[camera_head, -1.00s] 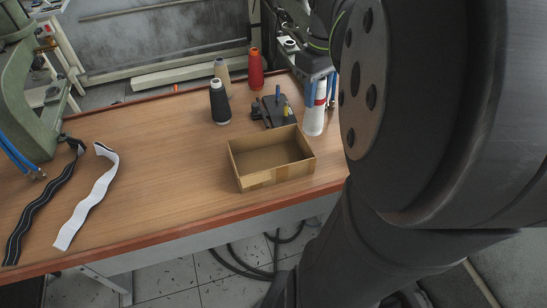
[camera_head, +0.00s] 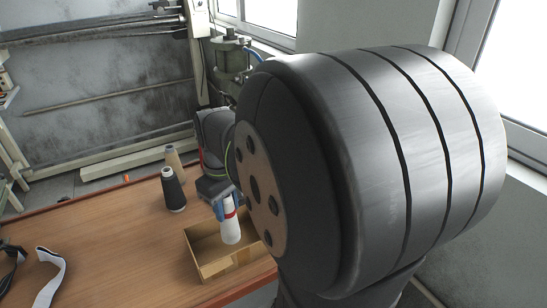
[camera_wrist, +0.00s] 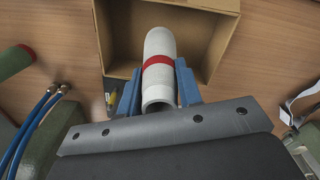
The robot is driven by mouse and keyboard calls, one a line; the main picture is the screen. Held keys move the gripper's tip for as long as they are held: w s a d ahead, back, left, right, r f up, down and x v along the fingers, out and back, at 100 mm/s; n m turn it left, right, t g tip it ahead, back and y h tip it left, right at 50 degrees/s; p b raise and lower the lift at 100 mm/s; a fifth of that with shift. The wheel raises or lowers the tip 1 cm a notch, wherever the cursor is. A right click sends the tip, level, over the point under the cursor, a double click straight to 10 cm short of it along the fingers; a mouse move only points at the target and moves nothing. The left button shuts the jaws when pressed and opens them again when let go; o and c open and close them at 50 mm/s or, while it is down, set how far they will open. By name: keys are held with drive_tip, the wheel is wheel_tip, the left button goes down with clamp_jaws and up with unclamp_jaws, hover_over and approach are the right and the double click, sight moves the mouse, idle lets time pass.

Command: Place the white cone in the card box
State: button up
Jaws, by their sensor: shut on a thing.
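The white cone (camera_head: 230,226) has a red band and is held in my gripper (camera_head: 225,205). In the wrist view the white cone (camera_wrist: 160,60) lies between the two blue fingers of my gripper (camera_wrist: 158,88), which are shut on it. The card box (camera_head: 194,262) is open-topped and stands on the table. The cone appears over the box's opening in both views; whether its lower end is below the rim I cannot tell. In the wrist view the card box (camera_wrist: 103,35) is cut off by the top edge.
A black cone (camera_head: 173,190) and a beige cone (camera_head: 174,160) stand on the table behind the box. A white strip (camera_head: 50,278) lies at the left. Bare wooden table (camera_head: 115,235) lies between them. In the wrist view, blue hoses (camera_wrist: 30,130) are at the left.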

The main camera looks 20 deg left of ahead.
drive_tip(key=shift+a+f, duration=0.15)
drive_tip(key=shift+f, duration=0.95)
drive_tip(key=shift+a+f, duration=0.15)
drive_tip(key=shift+f, duration=0.9)
drive_tip(key=shift+f, duration=0.1)
drive_tip(key=o, duration=0.9)
drive_tip(key=shift+o, duration=0.2)
wheel_tip(320, 180, up, 12)
